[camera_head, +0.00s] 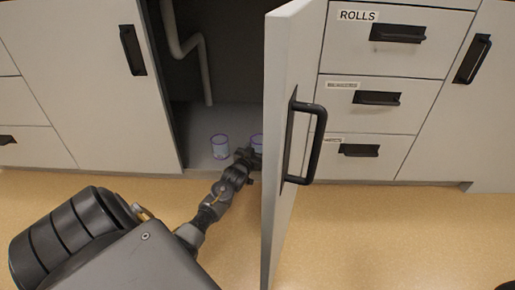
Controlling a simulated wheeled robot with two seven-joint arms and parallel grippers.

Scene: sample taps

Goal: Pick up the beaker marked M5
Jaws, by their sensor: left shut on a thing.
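Two small clear beakers with bluish-purple rims stand inside the open cabinet. The left beaker (219,147) stands free on the cabinet floor. The right beaker (257,141) is partly hidden by the open door and by my left gripper. My left gripper (249,156) reaches into the cabinet and is shut on the right beaker, at its near side. No marking can be read on either beaker, so I cannot tell which is M5. My right gripper is not in view.
The open cabinet door (283,130) juts toward me just right of my left gripper, with a black handle (316,145). A pipe (190,45) runs down inside the cabinet (195,118). Closed drawers, one labelled ROLLS (357,15), stand at right. The floor (390,235) in front is clear.

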